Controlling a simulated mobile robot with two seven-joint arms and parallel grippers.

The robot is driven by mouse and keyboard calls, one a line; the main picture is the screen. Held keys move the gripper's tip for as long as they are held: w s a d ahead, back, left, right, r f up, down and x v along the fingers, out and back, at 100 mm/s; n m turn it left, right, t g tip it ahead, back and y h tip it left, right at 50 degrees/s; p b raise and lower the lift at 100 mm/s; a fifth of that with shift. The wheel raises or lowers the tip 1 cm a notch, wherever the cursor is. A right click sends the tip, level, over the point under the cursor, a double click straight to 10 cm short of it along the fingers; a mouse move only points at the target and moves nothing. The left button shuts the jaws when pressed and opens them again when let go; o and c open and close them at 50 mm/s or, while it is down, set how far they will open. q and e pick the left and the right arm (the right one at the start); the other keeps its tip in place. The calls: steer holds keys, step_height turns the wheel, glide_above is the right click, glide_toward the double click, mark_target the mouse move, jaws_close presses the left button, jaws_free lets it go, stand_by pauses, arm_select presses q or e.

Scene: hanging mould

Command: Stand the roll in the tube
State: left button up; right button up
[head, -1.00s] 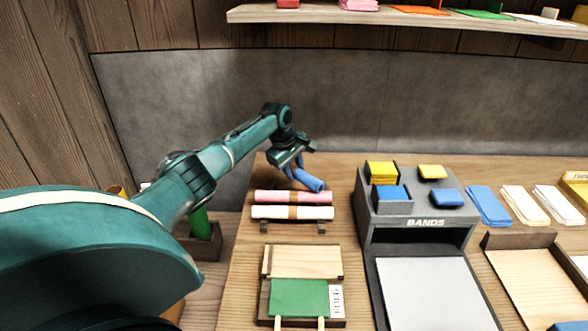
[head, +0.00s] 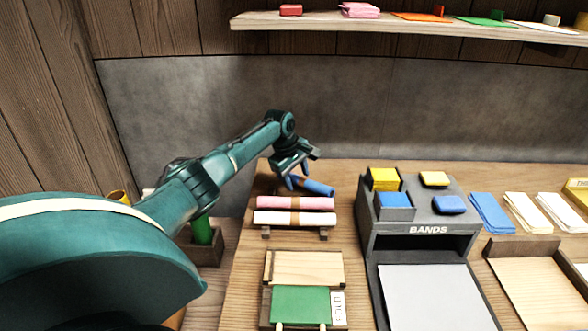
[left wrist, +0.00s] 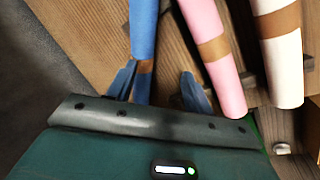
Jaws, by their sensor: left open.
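My left gripper (head: 297,180) is open at the roll's left end. In the left wrist view its fingers (left wrist: 158,85) stand on either side of the blue roll, with a gap on the right. A green roll (head: 202,230) stands upright in a dark holder at the table's left. The holder's inside and other tubes are mostly hidden by my arm. My right gripper is out of view.
A pink roll (head: 295,203) and a white roll (head: 293,218) lie on a small rack (head: 323,234) in front. The bands box (head: 428,229) stands to the right. A folding board with a green sheet (head: 299,305) lies nearer. A shelf (head: 400,26) runs above.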

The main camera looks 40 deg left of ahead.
arm_select(q)
steer(key=v, duration=1.2)
steer(key=shift+p, duration=0.3)
steer(key=shift+r, duration=0.1)
